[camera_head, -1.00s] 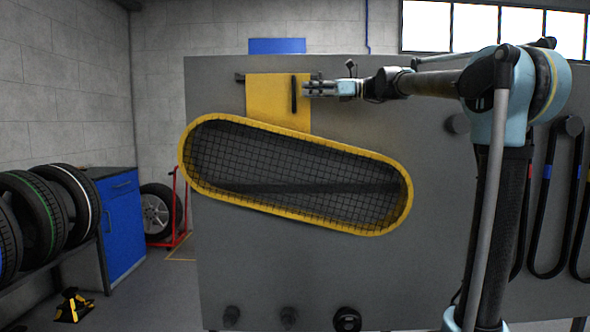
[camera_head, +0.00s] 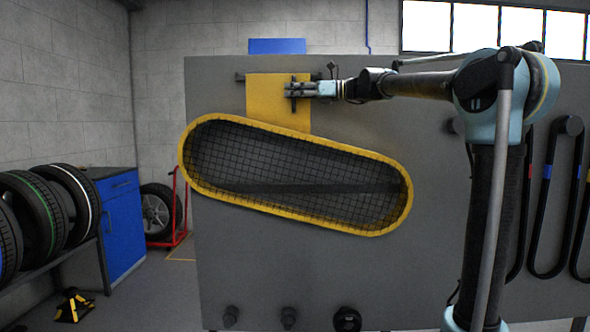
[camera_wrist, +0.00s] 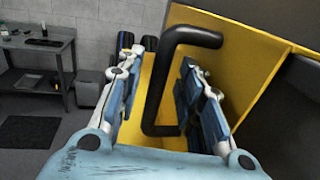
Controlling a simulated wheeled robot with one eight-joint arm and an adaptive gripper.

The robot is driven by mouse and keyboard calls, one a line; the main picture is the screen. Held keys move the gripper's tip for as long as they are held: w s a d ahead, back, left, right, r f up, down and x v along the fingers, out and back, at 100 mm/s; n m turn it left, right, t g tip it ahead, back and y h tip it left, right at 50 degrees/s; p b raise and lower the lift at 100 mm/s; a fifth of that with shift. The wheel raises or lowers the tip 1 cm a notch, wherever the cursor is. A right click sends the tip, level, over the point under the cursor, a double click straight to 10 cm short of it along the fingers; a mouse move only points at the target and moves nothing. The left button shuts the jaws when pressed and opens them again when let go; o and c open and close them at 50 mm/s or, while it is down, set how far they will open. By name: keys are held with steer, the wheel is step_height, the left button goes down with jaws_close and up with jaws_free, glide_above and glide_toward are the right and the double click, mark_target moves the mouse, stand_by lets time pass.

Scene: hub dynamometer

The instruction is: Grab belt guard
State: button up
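The belt guard is a long yellow-rimmed frame with dark mesh (camera_head: 300,178), tilted down to the right on a grey panel. A yellow plate (camera_head: 262,100) rises from its top and carries a black vertical bar handle. In the wrist view the black handle (camera_wrist: 154,85) stands out from the yellow plate (camera_wrist: 240,50). My gripper (camera_head: 292,90) is at the handle. In the wrist view its fingers (camera_wrist: 158,88) are open, one on each side of the handle, with a clear gap at the left finger. The right finger overlaps the plate; its contact there cannot be told.
The grey panel (camera_head: 240,270) fills the middle, with knobs (camera_head: 288,317) along its bottom. Black belts (camera_head: 548,200) hang at the right. Tyres (camera_head: 40,215) on a rack and a blue cabinet (camera_head: 122,225) stand at the left. The wrist view shows a workbench (camera_wrist: 35,60).

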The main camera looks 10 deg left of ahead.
jaws_close()
steer(key=shift+r, duration=0.15)
